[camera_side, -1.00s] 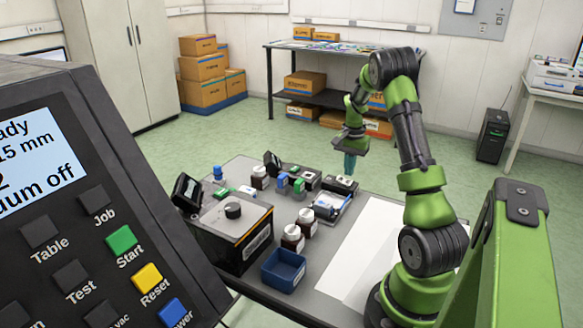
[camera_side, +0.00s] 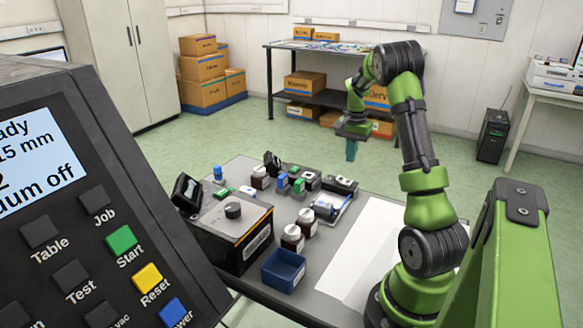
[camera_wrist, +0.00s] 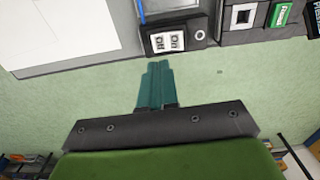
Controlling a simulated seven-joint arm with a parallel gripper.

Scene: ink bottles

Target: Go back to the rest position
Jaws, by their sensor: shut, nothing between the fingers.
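My gripper (camera_side: 351,150) has teal fingers and hangs in the air, pointing down, above the far edge of the grey table (camera_side: 334,255) in the side view. In the wrist view the teal fingers of my gripper (camera_wrist: 157,85) are pressed together with nothing between them.
A blue open bin (camera_side: 284,270) stands at the table's front. A black box with a knob (camera_side: 233,210) is at the left. A white sheet (camera_side: 362,250) lies clear beside my arm. A dark control panel (camera_side: 95,230) fills the left foreground.

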